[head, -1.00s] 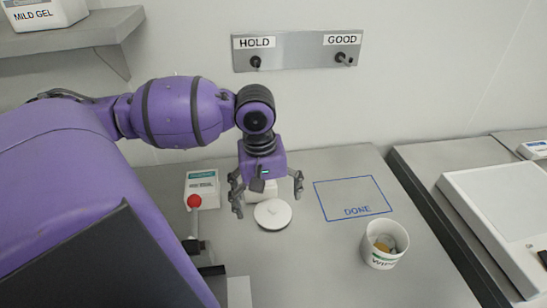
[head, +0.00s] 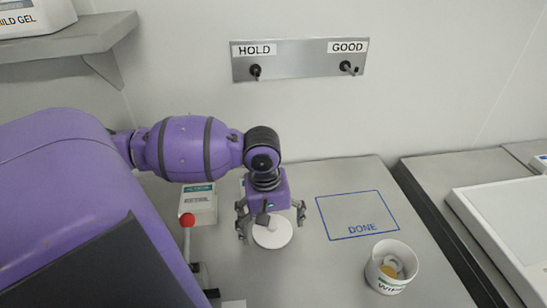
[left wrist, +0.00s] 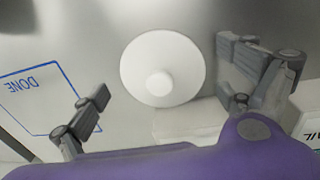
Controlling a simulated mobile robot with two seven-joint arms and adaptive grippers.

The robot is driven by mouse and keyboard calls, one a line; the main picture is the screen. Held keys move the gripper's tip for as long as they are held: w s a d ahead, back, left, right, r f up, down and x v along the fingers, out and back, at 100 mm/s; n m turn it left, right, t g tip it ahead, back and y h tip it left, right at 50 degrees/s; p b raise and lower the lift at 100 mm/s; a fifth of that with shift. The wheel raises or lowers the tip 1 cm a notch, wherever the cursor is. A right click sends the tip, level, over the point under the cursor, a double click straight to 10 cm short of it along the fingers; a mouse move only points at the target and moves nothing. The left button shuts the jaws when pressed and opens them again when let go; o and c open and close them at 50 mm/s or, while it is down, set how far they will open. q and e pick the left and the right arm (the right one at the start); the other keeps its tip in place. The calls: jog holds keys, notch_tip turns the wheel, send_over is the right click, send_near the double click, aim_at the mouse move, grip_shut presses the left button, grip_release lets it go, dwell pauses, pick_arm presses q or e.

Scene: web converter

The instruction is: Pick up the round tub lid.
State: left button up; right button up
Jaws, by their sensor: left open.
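The round tub lid (head: 273,234) is a white disc with a small knob on top. It lies flat on the grey bench. In the left wrist view the lid (left wrist: 163,64) shows whole, with its knob towards the picture's bottom. My left gripper (head: 272,224) is open and empty, pointing down above the lid, its fingers apart on either side. In the left wrist view the two fingers of my left gripper (left wrist: 165,85) stand left and right of the lid without touching it. The gap in height is hard to tell. My right gripper is not in view.
A white tub (head: 391,266) with items inside stands to the right, near the blue DONE outline (head: 352,214), which is empty. A white labelled box (head: 198,204) and a red-knobbed lever (head: 187,220) are left of the lid. A HOLD/GOOD panel (head: 300,60) is on the wall.

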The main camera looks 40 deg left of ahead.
pick_arm(q)
jog(key=c, duration=1.6)
jog(key=shift+c, duration=0.3)
jog(key=shift+s, duration=0.1)
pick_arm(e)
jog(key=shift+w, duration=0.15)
